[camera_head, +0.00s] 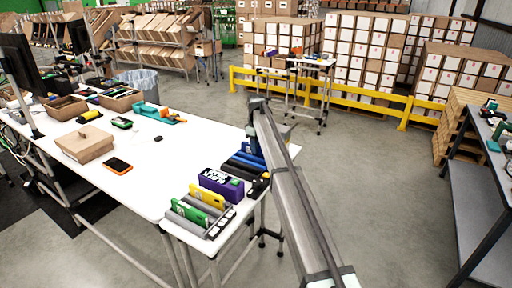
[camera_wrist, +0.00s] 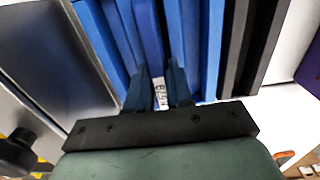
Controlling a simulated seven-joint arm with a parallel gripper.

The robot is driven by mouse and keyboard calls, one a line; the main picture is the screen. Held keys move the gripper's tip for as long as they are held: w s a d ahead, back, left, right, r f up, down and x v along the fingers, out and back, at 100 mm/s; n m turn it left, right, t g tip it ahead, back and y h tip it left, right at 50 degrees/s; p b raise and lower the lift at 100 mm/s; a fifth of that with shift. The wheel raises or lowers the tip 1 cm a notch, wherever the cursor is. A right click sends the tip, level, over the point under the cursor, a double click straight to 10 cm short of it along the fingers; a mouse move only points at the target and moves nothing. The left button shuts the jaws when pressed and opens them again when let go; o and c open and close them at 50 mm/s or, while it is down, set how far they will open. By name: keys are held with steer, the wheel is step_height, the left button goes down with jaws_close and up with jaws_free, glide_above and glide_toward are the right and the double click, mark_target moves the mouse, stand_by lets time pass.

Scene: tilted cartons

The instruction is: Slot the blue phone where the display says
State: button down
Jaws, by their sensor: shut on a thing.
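My gripper (camera_head: 256,130) is over the far right part of the white table, at a rack of blue and black slots (camera_head: 246,165). In the wrist view my gripper (camera_wrist: 158,85) is shut on a narrow blue piece that I take for the blue phone (camera_wrist: 147,35), with a small white marked label between the fingers. The phone's edge lies among the parallel blue walls of the rack (camera_wrist: 100,35). How deep it sits in a slot is hidden. A dark monitor (camera_head: 18,60) stands at the left; I cannot read its display.
Nearer, a grey rack (camera_head: 190,214) holds a green phone (camera_head: 207,197) and a yellow one.

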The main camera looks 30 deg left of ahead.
steer(key=c, duration=0.9)
jaws_free()
steer(key=shift+c, duration=0.2)
step_height(320, 180, up, 14)
step_height(320, 180, up, 7)
stand_by(0.6)
steer(key=shift+f, duration=0.1)
